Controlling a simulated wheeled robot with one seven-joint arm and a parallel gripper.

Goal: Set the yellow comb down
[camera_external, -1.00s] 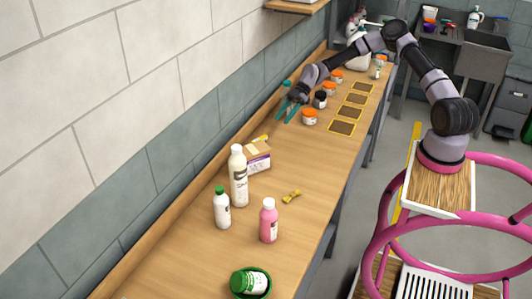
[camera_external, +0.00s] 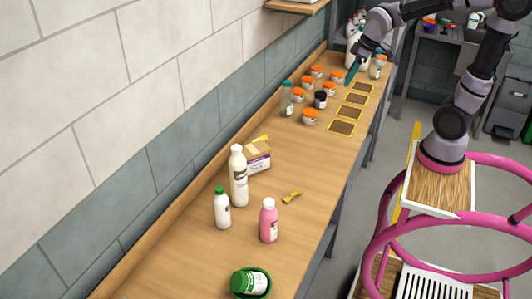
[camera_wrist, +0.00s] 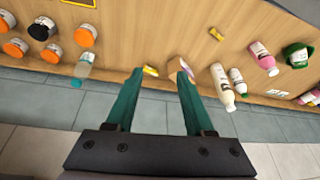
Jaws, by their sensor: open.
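My gripper (camera_external: 352,74) is open and empty, with teal fingers, above the far part of the wooden counter. In the wrist view both fingers (camera_wrist: 160,73) are spread apart. A slim yellow piece, probably the yellow comb (camera_external: 262,138), lies by the wall behind a small cardboard box (camera_external: 257,158). In the wrist view it (camera_wrist: 151,71) appears between the fingertips but lies well beyond them. A second small yellow item (camera_external: 291,196), pinched in the middle, lies flat on the open counter; it also shows in the wrist view (camera_wrist: 216,34). Its kind is hard to tell.
White bottles (camera_external: 238,178), a pink bottle (camera_external: 268,222) and a green bowl (camera_external: 264,291) stand nearer. Bare counter surrounds the pinched yellow item.

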